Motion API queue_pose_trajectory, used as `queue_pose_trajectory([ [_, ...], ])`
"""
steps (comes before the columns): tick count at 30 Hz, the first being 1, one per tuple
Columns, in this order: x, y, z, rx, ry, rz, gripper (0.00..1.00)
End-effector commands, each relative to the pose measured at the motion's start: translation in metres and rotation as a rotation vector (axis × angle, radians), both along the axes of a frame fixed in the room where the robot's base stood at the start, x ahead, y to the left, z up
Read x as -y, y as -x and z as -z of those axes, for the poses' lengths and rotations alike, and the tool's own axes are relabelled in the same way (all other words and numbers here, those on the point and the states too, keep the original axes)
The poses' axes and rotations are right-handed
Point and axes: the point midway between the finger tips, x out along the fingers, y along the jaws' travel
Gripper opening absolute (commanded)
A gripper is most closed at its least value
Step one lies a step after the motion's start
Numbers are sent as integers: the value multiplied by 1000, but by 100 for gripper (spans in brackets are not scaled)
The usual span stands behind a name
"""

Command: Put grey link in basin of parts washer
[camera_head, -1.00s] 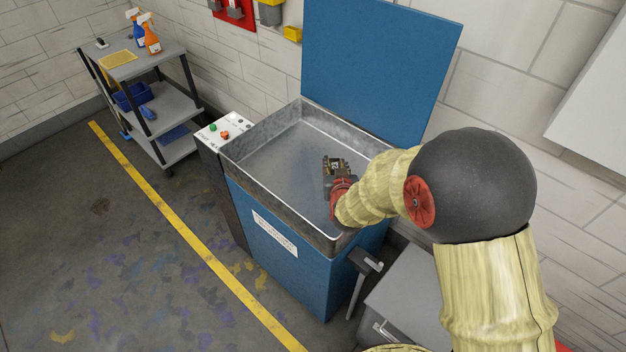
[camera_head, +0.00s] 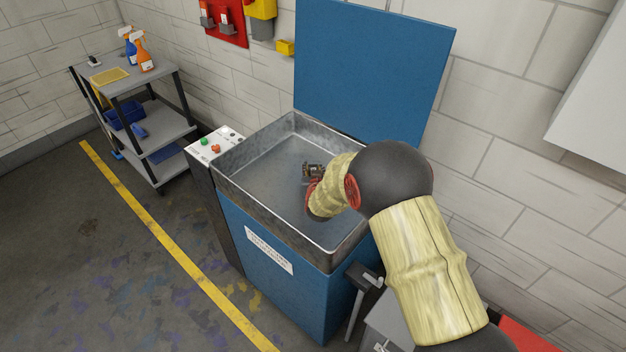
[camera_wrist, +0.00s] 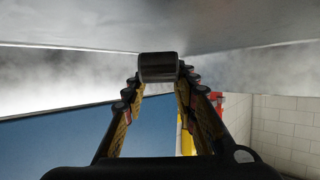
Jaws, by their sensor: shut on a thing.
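The parts washer (camera_head: 300,290) is a blue cabinet with a metal basin (camera_head: 262,165) on top and its blue lid (camera_head: 375,70) standing open. My gripper (camera_head: 313,170) is over the right part of the basin in the head view. In the wrist view my gripper (camera_wrist: 158,75) is shut on the grey link (camera_wrist: 158,67), a short dark grey cylinder-like piece between the fingertips. The basin's metal surface shows close beyond it. The link is hard to make out in the head view. I cannot tell its exact height above the basin floor.
A control panel (camera_head: 215,145) with coloured buttons adjoins the basin's left side. A shelf cart (camera_head: 165,130) with spray bottles stands at the back left. A grey box (camera_head: 392,322) is at the washer's right. The basin floor left of my gripper is clear.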

Motion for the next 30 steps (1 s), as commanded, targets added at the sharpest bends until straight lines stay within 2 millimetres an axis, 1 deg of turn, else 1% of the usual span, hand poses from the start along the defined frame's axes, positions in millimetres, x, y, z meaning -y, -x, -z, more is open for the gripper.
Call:
queue_pose_trajectory([
  [3, -2, -5, 8, 0, 0, 0, 2],
  [6, -2, -5, 25, -2, 0, 0, 2],
  [9, -2, -4, 37, -1, 0, 0, 2],
  [17, -2, -5, 36, 1, -1, -1, 2],
  [21, -2, -5, 40, 0, 0, -1, 2],
  [22, -2, -4, 40, 0, 0, -1, 29],
  [30, -2, -4, 39, 0, 0, -1, 44],
])
